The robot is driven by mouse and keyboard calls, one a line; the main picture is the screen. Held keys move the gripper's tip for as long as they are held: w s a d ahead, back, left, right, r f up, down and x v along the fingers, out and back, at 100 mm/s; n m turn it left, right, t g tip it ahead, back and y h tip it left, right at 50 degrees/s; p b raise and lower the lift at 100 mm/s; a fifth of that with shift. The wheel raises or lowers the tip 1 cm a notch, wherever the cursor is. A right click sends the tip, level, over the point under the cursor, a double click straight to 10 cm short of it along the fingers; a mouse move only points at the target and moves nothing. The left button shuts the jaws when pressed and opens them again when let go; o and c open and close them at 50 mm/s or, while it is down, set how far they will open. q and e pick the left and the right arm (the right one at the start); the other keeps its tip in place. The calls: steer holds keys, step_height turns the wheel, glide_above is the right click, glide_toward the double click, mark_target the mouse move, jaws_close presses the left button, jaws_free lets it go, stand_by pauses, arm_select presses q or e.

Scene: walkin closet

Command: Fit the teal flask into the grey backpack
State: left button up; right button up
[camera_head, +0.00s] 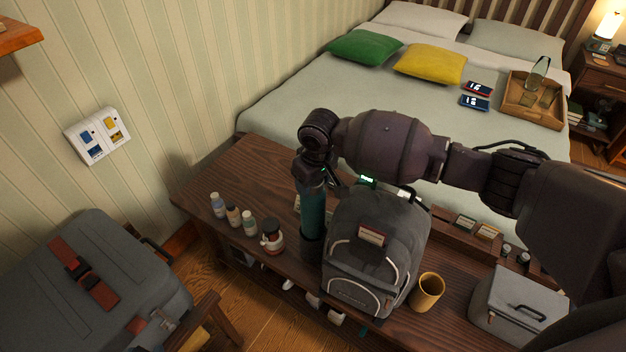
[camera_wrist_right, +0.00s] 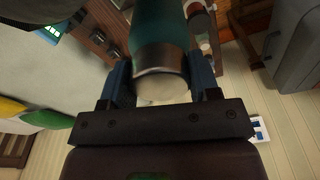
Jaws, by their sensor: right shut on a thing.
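The teal flask (camera_head: 313,212) stands upright at the left side of the grey backpack (camera_head: 385,235) on the dark wooden bench. My right gripper (camera_head: 312,182) is shut on the flask's upper end from above. In the right wrist view the flask (camera_wrist_right: 160,35) lies between the two fingers (camera_wrist_right: 160,78), with its metal band and pale end showing. A dark sleeve-like part surrounds the flask's lower end beside the backpack; I cannot tell whether it is a side pocket or the flask's own base. My left gripper is not in view.
Several small bottles (camera_head: 234,214) and a dark red jar (camera_head: 271,238) stand left of the flask. A yellow mug (camera_head: 427,291) and a grey case (camera_head: 518,305) are right of the backpack. A grey suitcase (camera_head: 60,290) lies lower left. The bench's left end (camera_head: 230,180) has bare wood.

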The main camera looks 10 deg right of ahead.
mark_target(313, 207)
steer(key=shift+f, duration=0.45)
stand_by(0.6)
steer(key=shift+p, duration=0.35)
stand_by(0.5)
steer(key=shift+f, duration=0.15)
stand_by(0.4)
steer(key=shift+f+b, duration=0.35)
steer(key=shift+f, duration=0.5)
steer(key=o, duration=1.8)
steer(key=shift+f, duration=0.1)
